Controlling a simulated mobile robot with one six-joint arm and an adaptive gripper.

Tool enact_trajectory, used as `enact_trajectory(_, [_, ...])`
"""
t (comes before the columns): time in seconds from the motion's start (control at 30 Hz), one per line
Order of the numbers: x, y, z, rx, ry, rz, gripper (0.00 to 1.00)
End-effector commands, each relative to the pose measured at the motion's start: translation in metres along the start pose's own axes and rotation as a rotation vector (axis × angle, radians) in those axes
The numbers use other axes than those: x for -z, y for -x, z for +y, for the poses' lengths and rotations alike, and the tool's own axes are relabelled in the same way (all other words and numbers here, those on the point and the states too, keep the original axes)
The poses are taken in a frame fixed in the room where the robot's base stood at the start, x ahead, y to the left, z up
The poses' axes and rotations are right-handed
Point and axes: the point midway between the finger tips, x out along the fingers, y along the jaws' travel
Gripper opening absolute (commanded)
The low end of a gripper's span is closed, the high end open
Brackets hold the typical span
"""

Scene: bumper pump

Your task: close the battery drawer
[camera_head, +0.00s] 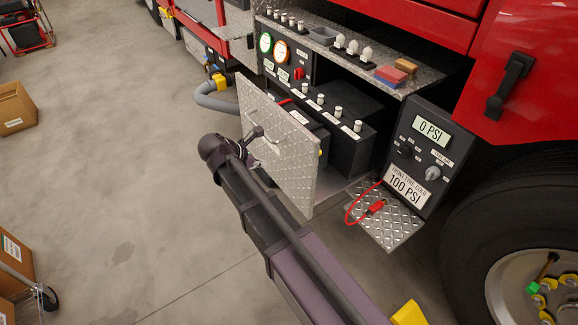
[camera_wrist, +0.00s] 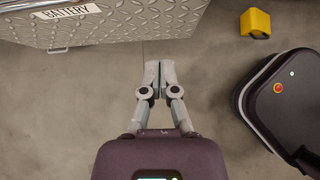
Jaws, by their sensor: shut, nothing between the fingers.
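The battery drawer's diamond-plate front (camera_head: 280,150) stands pulled out from the truck's compartment, with dark batteries (camera_head: 318,125) behind it. A curved handle (camera_head: 262,135) is on its outer face. In the wrist view the drawer front (camera_wrist: 130,22) fills the upper left, with a BATTERY label (camera_wrist: 66,12). My gripper (camera_wrist: 155,66) is shut and empty, its fingertips just below the drawer's lower edge in the picture. In the head view my gripper (camera_head: 252,134) is in front of the drawer's outer face near the handle, partly hidden by my wrist. I cannot tell whether they touch.
A pressure panel (camera_head: 420,155) stands right of the drawer, above a small plate shelf (camera_head: 388,225) with a red cable (camera_head: 362,205). A grey hose (camera_head: 212,98) is to the left. A yellow block (camera_wrist: 256,23) shows upper right.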

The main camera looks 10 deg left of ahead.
Motion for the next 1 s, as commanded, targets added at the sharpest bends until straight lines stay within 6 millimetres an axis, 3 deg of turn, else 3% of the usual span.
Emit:
enact_trajectory(0.57, [0.005, 0.000, 0.002, -0.006, 0.013, -0.003, 0.00])
enact_trajectory(1.0, [0.007, -0.036, 0.003, -0.006, 0.012, -0.003, 0.00])
